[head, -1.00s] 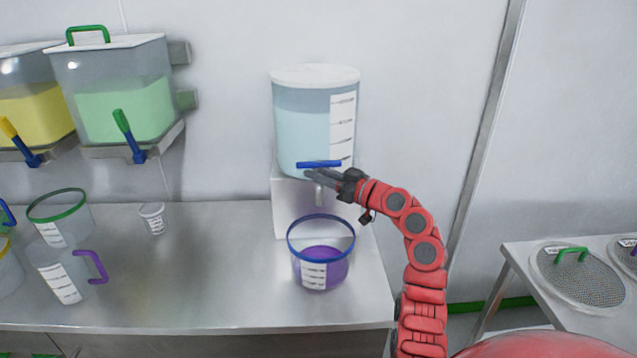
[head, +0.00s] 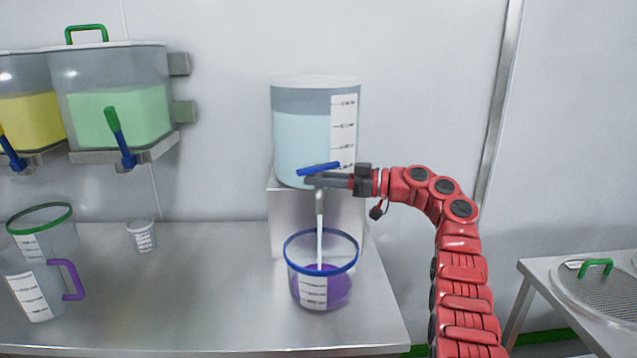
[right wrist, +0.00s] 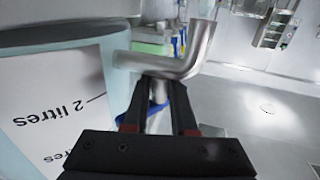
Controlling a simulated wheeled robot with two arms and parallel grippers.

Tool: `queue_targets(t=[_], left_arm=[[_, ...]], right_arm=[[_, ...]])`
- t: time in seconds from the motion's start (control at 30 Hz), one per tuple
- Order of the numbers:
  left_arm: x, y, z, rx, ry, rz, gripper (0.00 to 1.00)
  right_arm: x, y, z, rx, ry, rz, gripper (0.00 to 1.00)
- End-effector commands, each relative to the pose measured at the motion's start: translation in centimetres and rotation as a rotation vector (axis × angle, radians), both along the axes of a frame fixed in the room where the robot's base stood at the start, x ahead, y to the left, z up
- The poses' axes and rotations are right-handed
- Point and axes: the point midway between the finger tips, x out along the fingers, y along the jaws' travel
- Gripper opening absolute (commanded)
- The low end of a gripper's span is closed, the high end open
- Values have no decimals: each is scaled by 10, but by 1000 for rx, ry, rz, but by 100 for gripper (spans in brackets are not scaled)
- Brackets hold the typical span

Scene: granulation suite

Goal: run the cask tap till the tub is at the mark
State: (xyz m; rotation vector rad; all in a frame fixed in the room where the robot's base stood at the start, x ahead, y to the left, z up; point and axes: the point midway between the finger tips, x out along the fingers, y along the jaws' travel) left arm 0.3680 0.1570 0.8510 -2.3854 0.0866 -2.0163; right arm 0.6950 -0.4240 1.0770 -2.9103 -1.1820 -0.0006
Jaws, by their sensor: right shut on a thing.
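The clear cask (head: 302,135) holds pale blue liquid and has a scale strip on its side. Its tap has a blue handle (head: 318,168), turned at a slight tilt, and a metal spout (right wrist: 185,65). A pale stream (head: 320,225) runs from the spout into the blue-rimmed tub (head: 290,268) below. The tub holds purple liquid (head: 338,286) in its lower part and has a white scale label (head: 313,292); its marks are too small to read. My right gripper (head: 312,181) is shut on the tap handle. My left gripper is not in view.
The cask stands on a metal block (head: 285,225) on the steel bench (head: 200,300). Clear jugs (head: 35,295) and a small cup (head: 142,236) stand at the left. Wall bins (head: 120,95) hang above. A side table (head: 540,275) with sieves is at the right.

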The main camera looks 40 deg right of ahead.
Motion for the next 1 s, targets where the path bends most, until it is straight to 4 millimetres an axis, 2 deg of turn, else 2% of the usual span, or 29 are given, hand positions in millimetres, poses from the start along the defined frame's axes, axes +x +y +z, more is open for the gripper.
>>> queue_targets(t=[0.73, 0.77, 0.8, 1.0], left_arm=[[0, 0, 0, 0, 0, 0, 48], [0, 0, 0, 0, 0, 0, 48], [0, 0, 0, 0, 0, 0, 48], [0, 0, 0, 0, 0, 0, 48]], right_arm=[[0, 0, -1, -1, 0, 38, 0], [0, 0, -1, -1, 0, 38, 30], [0, 0, -1, -1, 0, 38, 37], [0, 0, -1, -1, 1, 38, 37]])
